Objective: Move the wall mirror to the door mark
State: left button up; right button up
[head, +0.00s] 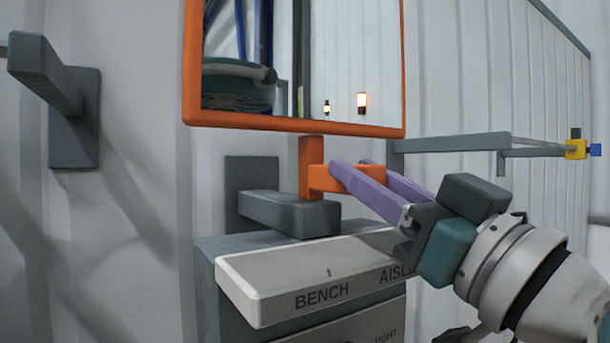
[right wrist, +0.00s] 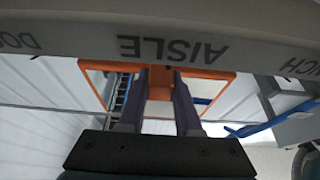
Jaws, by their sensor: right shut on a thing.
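The wall mirror (head: 290,60) has an orange frame and hangs upright at the top middle of the head view. An orange handle (head: 318,178) sticks out below its frame. My right gripper (head: 350,170) has purple fingers shut on this handle. The mirror's orange frame also shows behind the fingers in the right wrist view (right wrist: 215,73). The door mark (right wrist: 18,42) is lettering, partly cut off, at the left of the upside-down label board in the right wrist view. It does not show in the head view. My left gripper is not in view.
The pale label board (head: 270,275) reads BENCH and AISLE, in front of a grey cabinet. A grey bracket (head: 290,213) lies under the handle. Another grey bracket (head: 75,120) is on the left wall. A grey rail arm with yellow and blue ends (head: 576,150) is at the right.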

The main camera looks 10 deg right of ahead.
grip_shut()
dwell(0.6)
